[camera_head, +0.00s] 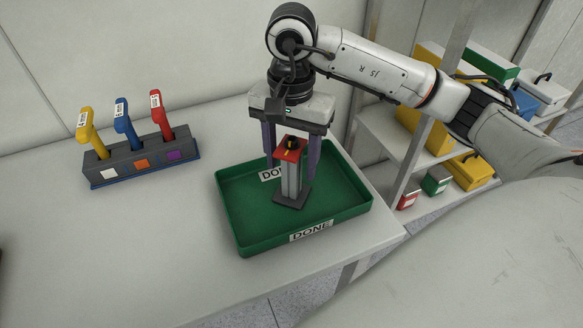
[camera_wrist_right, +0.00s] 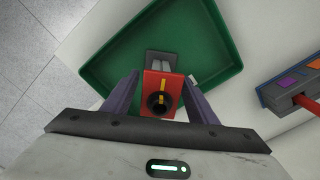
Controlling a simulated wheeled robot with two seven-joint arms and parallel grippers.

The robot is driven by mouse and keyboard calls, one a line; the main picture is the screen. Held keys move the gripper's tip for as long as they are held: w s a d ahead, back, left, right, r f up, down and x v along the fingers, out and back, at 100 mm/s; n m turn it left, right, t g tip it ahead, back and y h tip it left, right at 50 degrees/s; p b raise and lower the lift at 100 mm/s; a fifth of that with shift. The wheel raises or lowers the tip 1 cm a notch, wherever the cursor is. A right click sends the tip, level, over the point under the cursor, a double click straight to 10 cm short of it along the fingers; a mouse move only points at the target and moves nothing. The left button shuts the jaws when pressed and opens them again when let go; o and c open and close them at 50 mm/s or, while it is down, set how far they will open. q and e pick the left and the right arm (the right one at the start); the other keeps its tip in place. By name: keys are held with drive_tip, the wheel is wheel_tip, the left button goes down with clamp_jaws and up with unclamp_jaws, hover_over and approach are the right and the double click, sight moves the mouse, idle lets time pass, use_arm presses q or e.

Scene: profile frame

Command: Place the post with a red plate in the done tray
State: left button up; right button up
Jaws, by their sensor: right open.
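The post with a red plate (camera_head: 290,181) stands upright inside the green done tray (camera_head: 237,239), its dark base on the tray floor. The red plate with a black knob on top shows in the right wrist view (camera_wrist_right: 149,84). My right gripper (camera_head: 291,174) is open, with one finger on each side of the post's upper part, and points down from above. In the right wrist view gaps show between the fingers and the red plate. My left gripper is not in view.
A dark rack (camera_head: 142,159) with yellow, blue and red-handled tools stands on the white table (camera_head: 130,245) at the left. A shelf with boxes (camera_head: 437,180) stands at the right beyond the table edge. The table's front left is clear.

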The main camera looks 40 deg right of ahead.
sight(291, 144)
wheel_tip(291, 144, up, 8)
drive_tip(key=shift+r+p, duration=0.15)
drive_tip(key=shift+p, duration=0.3)
drive_tip(key=shift+r, duration=0.4)
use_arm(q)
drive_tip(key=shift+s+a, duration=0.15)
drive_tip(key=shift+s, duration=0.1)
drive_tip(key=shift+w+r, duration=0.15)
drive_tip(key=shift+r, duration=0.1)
use_arm(e)
drive_tip(key=shift+r, duration=0.1)
